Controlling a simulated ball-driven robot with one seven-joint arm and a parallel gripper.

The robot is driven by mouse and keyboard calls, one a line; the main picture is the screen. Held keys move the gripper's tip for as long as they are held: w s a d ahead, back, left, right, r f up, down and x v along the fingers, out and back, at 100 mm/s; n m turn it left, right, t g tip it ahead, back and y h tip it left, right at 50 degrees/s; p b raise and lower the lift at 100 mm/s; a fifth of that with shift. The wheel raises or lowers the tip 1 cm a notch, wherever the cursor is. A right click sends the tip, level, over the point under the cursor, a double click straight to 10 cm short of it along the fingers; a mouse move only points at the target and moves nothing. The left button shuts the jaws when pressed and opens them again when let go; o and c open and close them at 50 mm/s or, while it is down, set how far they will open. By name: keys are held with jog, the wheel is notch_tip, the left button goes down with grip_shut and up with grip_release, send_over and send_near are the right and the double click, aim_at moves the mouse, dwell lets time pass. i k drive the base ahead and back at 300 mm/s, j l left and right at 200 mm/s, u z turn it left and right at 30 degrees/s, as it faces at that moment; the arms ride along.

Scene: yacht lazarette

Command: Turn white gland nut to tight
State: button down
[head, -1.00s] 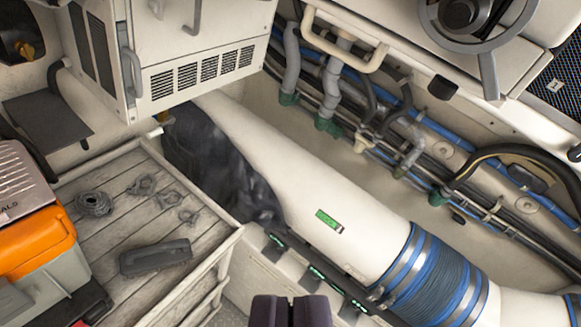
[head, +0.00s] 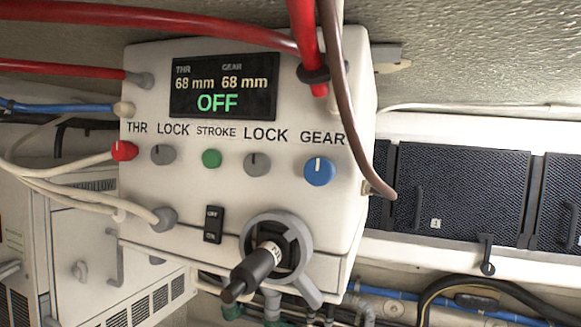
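A white control box (head: 225,120) fills the middle of the head view. A small cream-white gland nut (head: 124,108) sits on its left edge, where a blue cable (head: 60,106) enters. Another whitish fitting (head: 120,214) shows lower on that edge, beside white cables. Grey glands show at the upper left (head: 143,79) and lower left (head: 163,220) of the box. I cannot tell from the picture whether any nut is loose or tight. My gripper is not in view.
The box has a display (head: 223,87) reading OFF, a red knob (head: 124,151), a blue knob (head: 319,171) and a rocker switch (head: 213,224). A black crank handle (head: 253,272) on a grey ring sticks out below. Red hoses (head: 150,20) cross above. Dark mesh panels (head: 455,195) stand at right.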

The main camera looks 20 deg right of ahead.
aim_at(122, 215)
jog(key=i+j+u, duration=0.1)
jog(key=u, duration=0.25)
jog(key=i+u, duration=0.55)
jog(key=u, duration=0.15)
